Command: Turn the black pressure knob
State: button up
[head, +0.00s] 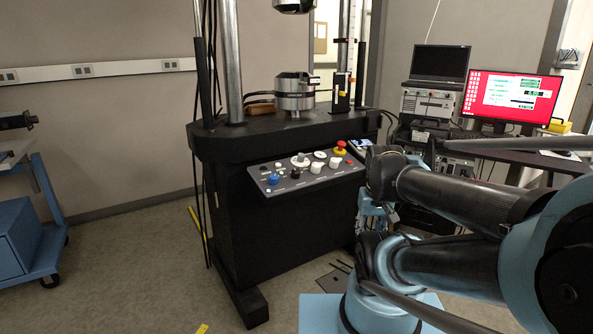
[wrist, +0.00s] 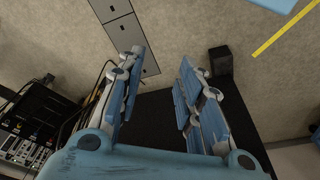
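The control panel (head: 285,188) is a sloped grey plate on the front of the black testing machine in the head view. A small dark knob (head: 295,173) sits among its controls, between a blue knob (head: 273,180) and white knobs (head: 316,167); it is too small to make out its marking. My gripper (wrist: 162,58) is open and empty in the wrist view, its two blue-grey fingers well apart. The panel and knobs do not show in the wrist view. In the head view my arm is to the right of the panel, and the fingers cannot be made out clearly.
A red emergency button (head: 340,147) stands at the panel's upper right. The machine's black foot (head: 250,305) reaches forward on the floor. A red-screened monitor (head: 512,98) and instruments stand at the right. A blue cart (head: 25,240) is at the left, with clear floor between.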

jog(key=o, duration=0.4)
jog(key=shift+s+r, duration=0.15)
notch_tip(320, 180, up, 23)
jog(key=n+g, duration=0.2)
jog(key=n, duration=0.6)
send_over(297, 170)
notch_tip(297, 170, down, 17)
jog(key=shift+s+a+r, duration=0.1)
jog(key=shift+a, duration=0.05)
jog(key=c, duration=1.1)
